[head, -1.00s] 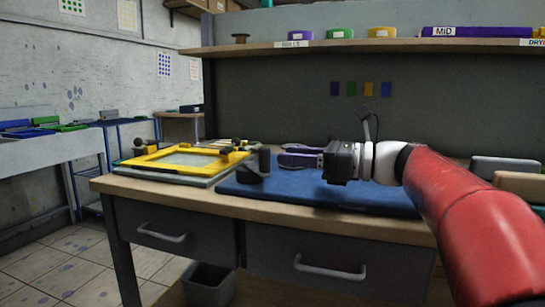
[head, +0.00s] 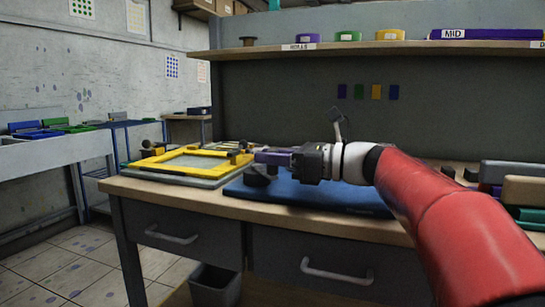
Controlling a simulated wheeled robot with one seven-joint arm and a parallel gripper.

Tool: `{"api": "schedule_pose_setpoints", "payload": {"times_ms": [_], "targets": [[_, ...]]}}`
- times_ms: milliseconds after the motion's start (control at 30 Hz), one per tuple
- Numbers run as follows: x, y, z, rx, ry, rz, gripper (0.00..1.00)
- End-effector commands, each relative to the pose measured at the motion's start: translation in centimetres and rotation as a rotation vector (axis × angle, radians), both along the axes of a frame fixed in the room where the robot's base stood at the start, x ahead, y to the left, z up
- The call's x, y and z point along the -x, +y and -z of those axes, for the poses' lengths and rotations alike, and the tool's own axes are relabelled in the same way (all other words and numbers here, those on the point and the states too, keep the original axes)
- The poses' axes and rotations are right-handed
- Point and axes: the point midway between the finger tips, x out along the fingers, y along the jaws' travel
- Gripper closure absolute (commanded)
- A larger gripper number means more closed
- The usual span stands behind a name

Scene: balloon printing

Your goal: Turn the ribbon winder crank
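A small dark device (head: 257,180), which looks like the ribbon winder, stands at the left end of the blue mat (head: 325,199) on the workbench. Its crank cannot be made out; the fingers cover part of its upper side. My gripper (head: 267,158) comes in from the right, level, with its purple-grey fingers overlapping the top of the device in the picture. The fingers line up one behind the other, so the gap between them and any contact are hidden.
A yellow-framed screen (head: 190,162) lies left of the device. A shelf (head: 370,48) with rolls runs above the bench. Dark and tan blocks (head: 526,190) stand at the right. A bin (head: 215,287) sits below the drawers.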

Motion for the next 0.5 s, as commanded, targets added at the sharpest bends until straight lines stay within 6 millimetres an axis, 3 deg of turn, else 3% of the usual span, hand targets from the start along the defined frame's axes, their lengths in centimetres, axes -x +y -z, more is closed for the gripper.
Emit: {"api": "schedule_pose_setpoints", "payload": {"times_ms": [500], "targets": [[0.22, 0.29, 0.02, 0.000, -0.001, 0.035, 1.00]]}}
